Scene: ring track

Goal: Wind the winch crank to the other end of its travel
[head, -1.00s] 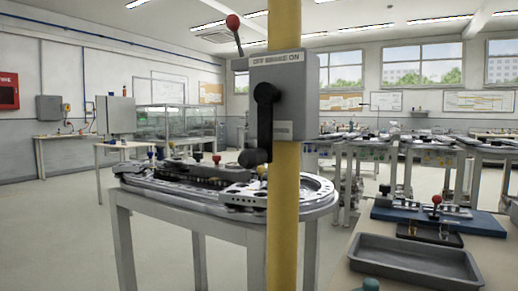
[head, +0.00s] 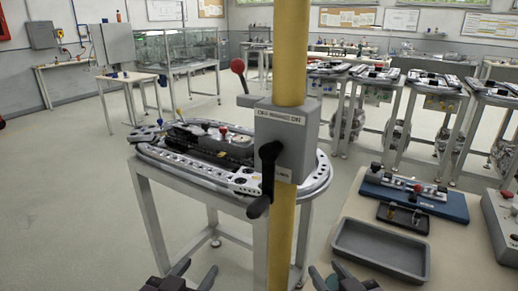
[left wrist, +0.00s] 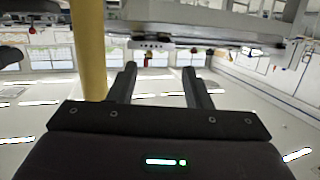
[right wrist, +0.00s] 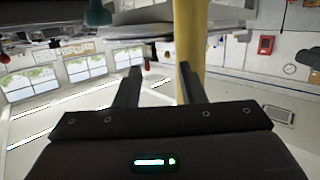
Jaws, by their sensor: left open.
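A black crank (head: 268,178) is mounted on the front of a grey box (head: 300,135) on a yellow post (head: 290,50). The crank arm hangs downward and its grip end sits at the lower left. A lever with a red ball (head: 238,66) sticks up at the box's left. My left gripper (head: 197,270) is low in the head view, left of the post, open and empty. My right gripper (head: 326,268) is low, right of the post, open and empty. Both are apart from the crank. In the wrist views the post also shows beyond the left fingers (left wrist: 158,80) and right fingers (right wrist: 158,80).
A ring-shaped track table (head: 150,160) stands behind the post. At the right, a bench (head: 350,215) holds a grey tray (head: 385,250), a small black tray (head: 403,217) and a blue board (head: 440,202). Open floor (head: 60,200) lies at the left.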

